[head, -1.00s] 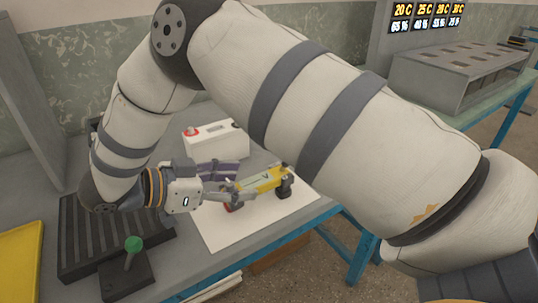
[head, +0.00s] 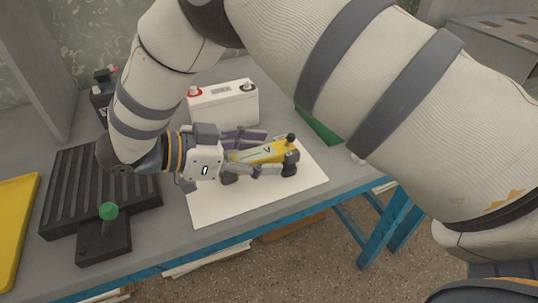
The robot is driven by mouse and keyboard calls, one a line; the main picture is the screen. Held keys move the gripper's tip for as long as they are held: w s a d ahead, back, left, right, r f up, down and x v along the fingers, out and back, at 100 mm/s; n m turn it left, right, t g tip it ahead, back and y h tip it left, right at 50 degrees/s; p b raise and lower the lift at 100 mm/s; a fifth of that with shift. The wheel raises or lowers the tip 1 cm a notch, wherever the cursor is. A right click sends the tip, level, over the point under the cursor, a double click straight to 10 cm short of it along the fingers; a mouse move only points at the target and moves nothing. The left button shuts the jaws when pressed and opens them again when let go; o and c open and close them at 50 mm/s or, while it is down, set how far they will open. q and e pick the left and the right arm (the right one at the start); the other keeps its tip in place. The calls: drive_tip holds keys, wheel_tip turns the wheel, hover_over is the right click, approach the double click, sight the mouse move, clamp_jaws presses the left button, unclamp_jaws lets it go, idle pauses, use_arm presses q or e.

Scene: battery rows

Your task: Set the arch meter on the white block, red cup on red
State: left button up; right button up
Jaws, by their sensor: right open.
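The arch meter (head: 273,152) is yellow with a pale, marked face and a black knob. It is on the white sheet, with a dark cup at its right end. Its left end and the red cup are hidden by my right gripper (head: 268,156). That gripper comes in from the left side of the meter and is open, its near finger along the meter's front side; I cannot tell if it touches. The white block (head: 224,108) stands behind the sheet, with a red terminal (head: 195,91) at left and a black one (head: 247,87) at right. My left gripper is out of view.
The white sheet (head: 225,207) lies at the table's front edge. At left are a dark ribbed tray (head: 82,185), a green-knobbed black box (head: 104,240) and a yellow panel (head: 14,230). Purplish bars (head: 240,134) show beyond my gripper. My right arm crosses the upper view.

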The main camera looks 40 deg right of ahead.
drive_tip(key=shift+a+r, duration=0.1)
drive_tip(key=shift+a, duration=0.2)
drive_tip(key=shift+c, duration=0.8)
clamp_jaws()
